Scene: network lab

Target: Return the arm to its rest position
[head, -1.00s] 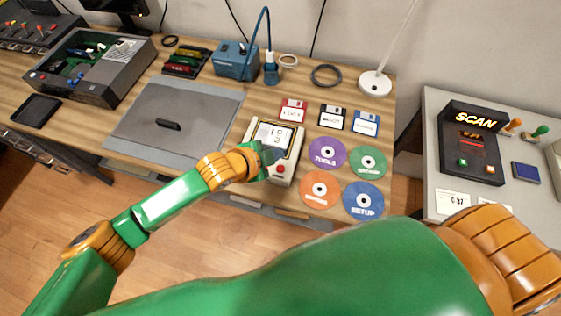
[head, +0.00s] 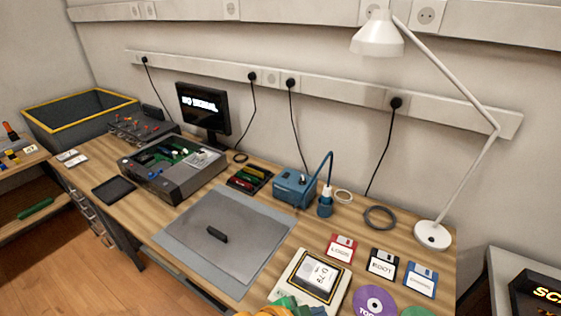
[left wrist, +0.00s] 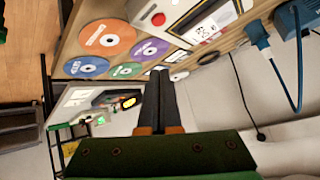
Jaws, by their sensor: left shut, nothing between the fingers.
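My left arm shows only as a small green and orange part at the bottom edge of the head view, beside the white device (head: 305,283) with a display. My left gripper (left wrist: 160,75) shows in the left wrist view with its dark fingers together and nothing between them. It points toward the discs and the white device (left wrist: 150,12) with its red button, apart from them as far as I can tell. My right gripper is in neither view.
The wooden bench holds a grey mat (head: 200,250), an open case (head: 165,172), a blue soldering station (head: 295,188), floppy disks (head: 382,264) and a purple disc (head: 375,303). A white lamp (head: 432,236) stands at the right. A dark bin (head: 80,118) is at the far left.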

